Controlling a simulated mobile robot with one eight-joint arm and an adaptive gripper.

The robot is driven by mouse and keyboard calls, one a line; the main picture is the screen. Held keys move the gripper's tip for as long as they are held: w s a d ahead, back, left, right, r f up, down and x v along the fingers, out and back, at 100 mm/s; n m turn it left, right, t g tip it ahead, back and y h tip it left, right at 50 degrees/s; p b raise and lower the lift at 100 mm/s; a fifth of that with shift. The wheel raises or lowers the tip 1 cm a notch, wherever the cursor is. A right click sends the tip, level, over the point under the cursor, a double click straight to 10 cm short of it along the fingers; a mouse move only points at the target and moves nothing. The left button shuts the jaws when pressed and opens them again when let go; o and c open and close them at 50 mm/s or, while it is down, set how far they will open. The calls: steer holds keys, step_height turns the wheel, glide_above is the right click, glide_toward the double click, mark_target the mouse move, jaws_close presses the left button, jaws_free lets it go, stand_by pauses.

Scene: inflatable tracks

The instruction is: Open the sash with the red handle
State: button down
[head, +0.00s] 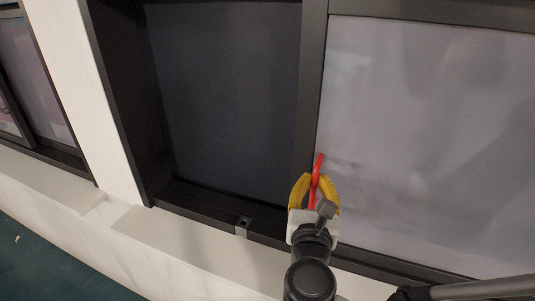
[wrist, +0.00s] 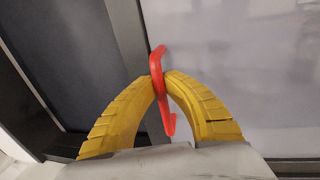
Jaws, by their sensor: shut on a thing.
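The red handle (head: 319,163) stands upright near the left edge of a framed light pane, the sash (head: 425,130). The handle also shows in the wrist view (wrist: 157,62), tilted slightly, with its lower end hooked. My gripper (head: 314,181) has yellow fingers and is shut on the handle. In the wrist view the fingertips (wrist: 161,84) close on the handle from both sides around its middle. The sash's dark left frame bar (head: 309,95) runs beside the handle. Left of it is a dark pane or opening (head: 225,90); I cannot tell which.
A dark window frame (head: 125,95) borders the dark area on the left. A pale ledge (head: 190,245) runs below. A small metal piece (head: 242,227) sits on the lower frame. Another window (head: 30,85) is at far left, past a white wall strip (head: 88,85).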

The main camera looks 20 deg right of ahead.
steer(key=shift+s+d, duration=0.4)
steer(key=shift+d, duration=0.15)
steer(key=c, duration=1.5)
jaws_free()
steer(key=shift+o, duration=0.2)
steer(key=shift+r, duration=0.1)
steer(key=shift+r, duration=4.95)
